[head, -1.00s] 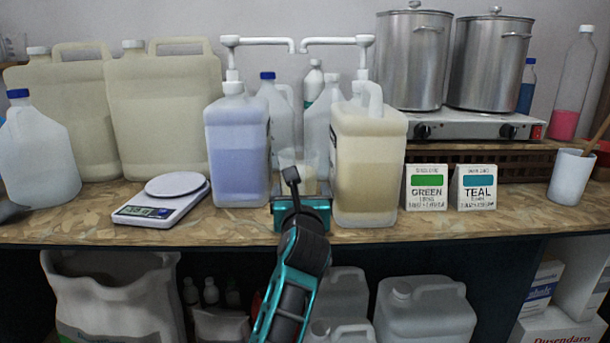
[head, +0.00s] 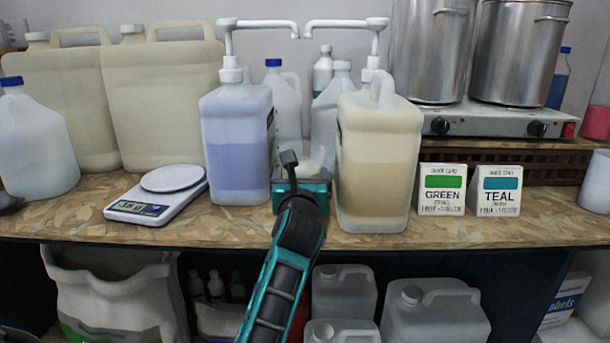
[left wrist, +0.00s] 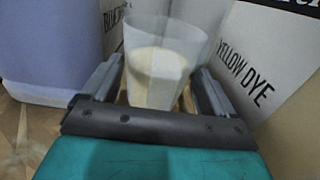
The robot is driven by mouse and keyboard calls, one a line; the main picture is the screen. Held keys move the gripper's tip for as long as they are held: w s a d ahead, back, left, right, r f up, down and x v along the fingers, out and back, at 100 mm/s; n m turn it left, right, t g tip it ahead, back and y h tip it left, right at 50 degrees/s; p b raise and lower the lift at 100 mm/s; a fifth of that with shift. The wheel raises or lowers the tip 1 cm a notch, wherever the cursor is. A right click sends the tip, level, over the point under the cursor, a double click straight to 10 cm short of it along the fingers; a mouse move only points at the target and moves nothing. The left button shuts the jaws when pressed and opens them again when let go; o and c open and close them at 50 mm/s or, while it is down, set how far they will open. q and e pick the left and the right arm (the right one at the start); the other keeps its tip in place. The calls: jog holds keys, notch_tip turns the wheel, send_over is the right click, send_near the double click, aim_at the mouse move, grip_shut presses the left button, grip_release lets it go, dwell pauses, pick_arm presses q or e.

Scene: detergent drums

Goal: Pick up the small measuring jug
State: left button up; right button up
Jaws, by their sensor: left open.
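The small measuring jug (left wrist: 158,72) is a clear cup with cream-coloured contents, upright between the two fingers of my left gripper (left wrist: 156,90) in the left wrist view. The fingers are open, one on each side of it; I cannot tell whether they touch it. In the head view my left gripper (head: 303,186) is low in the gap between the blue drum and the yellow drum, and hides most of the jug (head: 312,164). My right gripper is not in view.
The blue drum (head: 236,145) stands close on the left and the yellow dye drum (head: 378,160) close on the right; their pump spouts reach over the gap. Clear jugs (head: 284,105) stand behind. A scale (head: 158,196) is at left; green (head: 442,190) and teal (head: 497,192) cards are at right.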

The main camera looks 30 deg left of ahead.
pick_arm(q)
grip_shut()
dwell(0.7)
jog(key=shift+r, duration=0.1)
